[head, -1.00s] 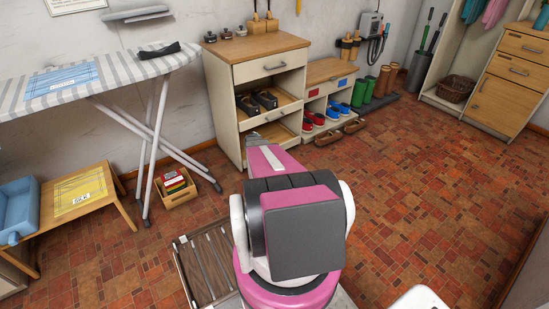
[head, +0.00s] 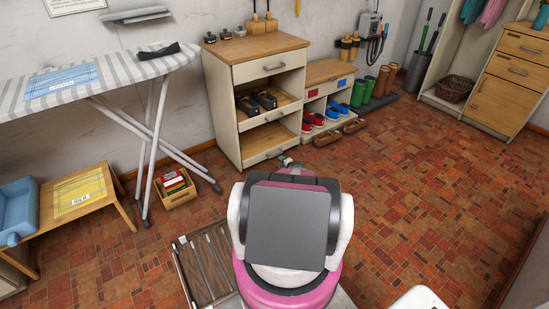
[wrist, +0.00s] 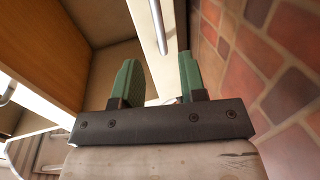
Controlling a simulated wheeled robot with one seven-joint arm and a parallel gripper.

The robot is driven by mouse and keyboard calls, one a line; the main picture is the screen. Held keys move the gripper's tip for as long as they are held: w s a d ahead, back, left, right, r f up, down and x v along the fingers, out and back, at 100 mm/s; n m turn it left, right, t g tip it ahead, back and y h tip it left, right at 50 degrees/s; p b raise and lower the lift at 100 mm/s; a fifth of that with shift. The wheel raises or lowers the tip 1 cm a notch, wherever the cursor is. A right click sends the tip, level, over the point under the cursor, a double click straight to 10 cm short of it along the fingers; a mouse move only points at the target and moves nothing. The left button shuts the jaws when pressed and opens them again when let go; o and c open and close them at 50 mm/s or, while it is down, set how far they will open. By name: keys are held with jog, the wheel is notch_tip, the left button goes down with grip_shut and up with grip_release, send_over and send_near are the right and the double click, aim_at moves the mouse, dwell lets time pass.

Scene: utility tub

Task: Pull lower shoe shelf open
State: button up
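The shoe cabinet (head: 228,125) stands against the wall in the head view. Its lower shoe shelf (head: 262,140) is a low pale front with a bar handle, near the floor; no clear gap shows around the front. My gripper (head: 287,161) is just right of that front, at handle height. In the wrist view my gripper (wrist: 158,78) has its two green fingers apart with nothing between their pads. A metal bar handle (wrist: 157,27) on a pale front lies just ahead, lined up between the fingertips. I cannot tell whether it touches them.
An upper shelf (head: 284,108) holds dark shoes. A small crate (head: 178,196) and ironing board (head: 115,72) are left. The tiled floor at right is clear.

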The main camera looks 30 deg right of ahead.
jog(key=x, duration=0.9)
jog(key=shift+d, duration=0.1)
grip_shut()
